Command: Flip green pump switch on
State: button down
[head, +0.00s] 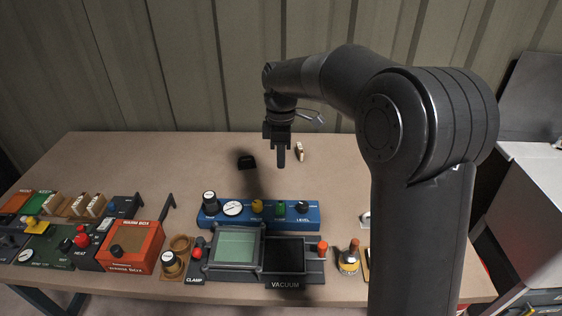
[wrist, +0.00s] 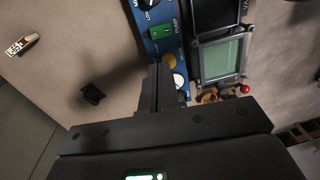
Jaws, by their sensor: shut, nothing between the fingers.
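The green pump switch (head: 280,208) sits on the blue panel (head: 236,221) on the bench, between a yellow knob (head: 257,206) and a black level knob (head: 303,207). In the wrist view the green switch (wrist: 160,31) shows just beyond my fingertips, with a lettered label beside it. Whether its rocker is on or off is too small to tell. My gripper (head: 281,163) is shut and empty, pointing down above the bench behind the panel, apart from the switch. In the wrist view my shut fingers (wrist: 160,70) cover part of the blue panel.
A gauge (head: 233,208) and another black knob (head: 210,198) share the panel. A framed green screen (head: 236,246) and a dark vacuum plate (head: 286,256) stand in front. A black object (head: 247,162) and a small tag (head: 299,152) lie behind. The bench's back middle is mostly clear.

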aim_at(281, 211)
jog(key=shift+s, duration=0.6)
jog(key=f, duration=0.4)
jog(key=s+f, duration=0.1)
jog(key=f, duration=0.4)
jog(key=s+f, duration=0.1)
jog(key=f, duration=0.4)
jog(key=shift+f, duration=0.1)
jog(key=shift+w, duration=0.1)
jog(key=shift+w+r, duration=0.25)
jog(key=shift+w, duration=0.4)
